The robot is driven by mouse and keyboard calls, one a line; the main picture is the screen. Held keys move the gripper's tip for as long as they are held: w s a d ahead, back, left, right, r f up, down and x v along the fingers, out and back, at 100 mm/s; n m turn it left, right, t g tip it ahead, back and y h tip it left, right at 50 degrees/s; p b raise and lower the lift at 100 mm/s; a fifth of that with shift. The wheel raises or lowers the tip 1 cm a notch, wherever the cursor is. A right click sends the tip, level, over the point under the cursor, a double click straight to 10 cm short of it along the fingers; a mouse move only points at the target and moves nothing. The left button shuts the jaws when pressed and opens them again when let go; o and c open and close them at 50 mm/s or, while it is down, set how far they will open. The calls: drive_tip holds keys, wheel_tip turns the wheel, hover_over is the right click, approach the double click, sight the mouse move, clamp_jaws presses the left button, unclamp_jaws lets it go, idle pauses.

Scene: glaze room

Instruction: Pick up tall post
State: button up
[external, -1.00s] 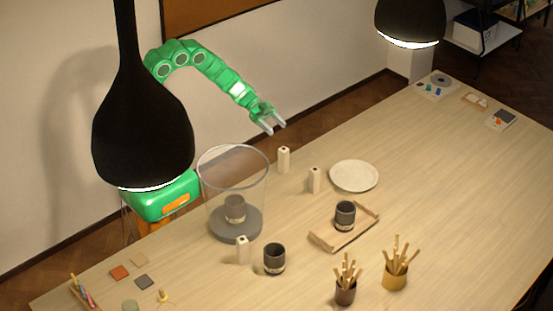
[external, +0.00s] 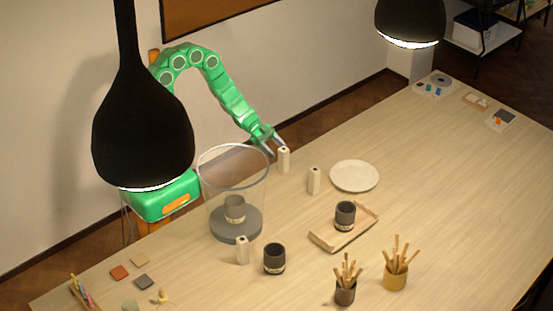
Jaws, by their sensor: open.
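Three pale upright posts stand on the table. One post (external: 284,161) is near the back edge, a second post (external: 314,180) stands to its right and nearer, and a third post (external: 242,250) is at the front left beside the clear cylinder. I cannot tell for sure which is tallest. My green gripper (external: 277,149) is open at the upper left of the back post. Its fingertips are close to the top of that post; I cannot tell whether they touch it. Nothing is seen between the fingers.
A clear cylinder (external: 207,194) on a grey disc holds a dark cup, left of the back posts. A plate (external: 354,176), a wooden tray (external: 329,241) with a cup, another cup (external: 274,259) and stick holders (external: 395,278) stand around. Two black lamps (external: 142,135) hang above.

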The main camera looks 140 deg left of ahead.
sight(287, 161)
drive_tip(key=shift+f+x, duration=0.1)
drive_tip(key=shift+x, duration=1.75)
drive_tip(key=shift+f+x, duration=0.15)
drive_tip(key=shift+x, duration=1.75)
drive_tip(key=shift+s+d, duration=0.1)
drive_tip(key=c, duration=1.2)
drive_tip(key=shift+r, duration=0.1)
